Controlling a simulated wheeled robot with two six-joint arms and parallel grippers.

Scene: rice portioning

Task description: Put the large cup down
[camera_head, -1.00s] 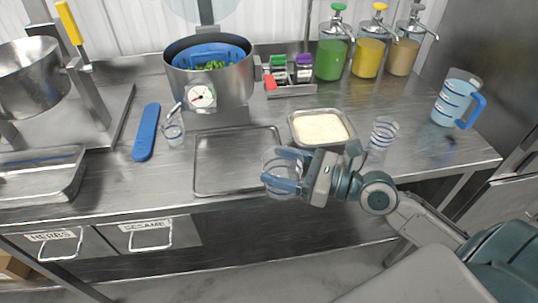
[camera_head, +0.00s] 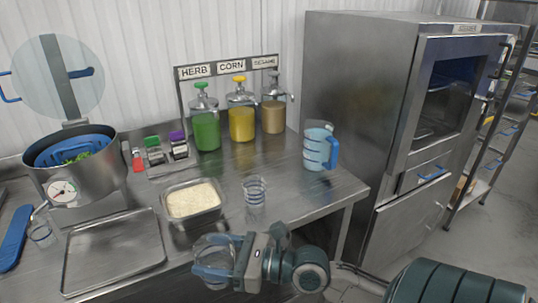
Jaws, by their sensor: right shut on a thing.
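My right gripper (camera_head: 204,257) is shut on a clear, see-through cup, the large cup (camera_head: 214,284), with a blue finger on either side of it. The cup looks upright in front of the rice pan, near the counter's front edge. I cannot tell whether its base touches anything. A clear cup with blue bands (camera_head: 254,194) stands on the counter right of the rice pan. A small clear cup (camera_head: 42,235) with a utensil in it stands at the far left. My left gripper is not in view.
A rice pan (camera_head: 164,205) and an empty flat tray (camera_head: 68,272) lie on the steel counter (camera_head: 290,180). A pot (camera_head: 105,178), sauce pumps (camera_head: 241,122) and a blue pitcher (camera_head: 312,150) stand behind. Bare counter lies between the banded cup and pitcher.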

